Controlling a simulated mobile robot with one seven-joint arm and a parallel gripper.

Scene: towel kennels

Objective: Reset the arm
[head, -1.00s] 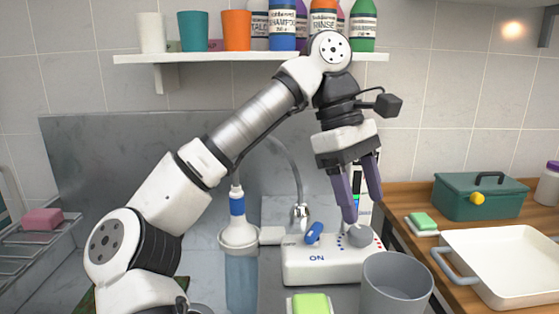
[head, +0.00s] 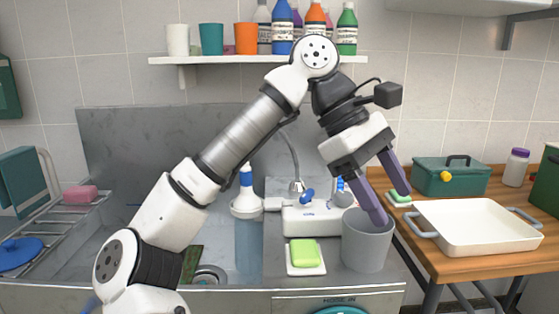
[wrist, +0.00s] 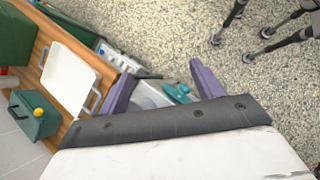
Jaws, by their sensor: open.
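My gripper (head: 389,197) is open in the head view, with its two purple fingers pointing down and to the right. The near finger overlaps the grey bucket (head: 366,245) in the picture; I cannot tell whether it touches it. Nothing shows between the fingers. In the wrist view my gripper (wrist: 160,84) also shows apart and empty, with the floor and part of a lower opening with teal items beyond it.
A white tray (head: 478,243) and a green toolbox (head: 452,180) stand on the wooden counter at right. A white control box (head: 310,221) and a green sponge (head: 305,253) sit left of the bucket. A shelf (head: 215,60) with cups and bottles hangs behind my arm.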

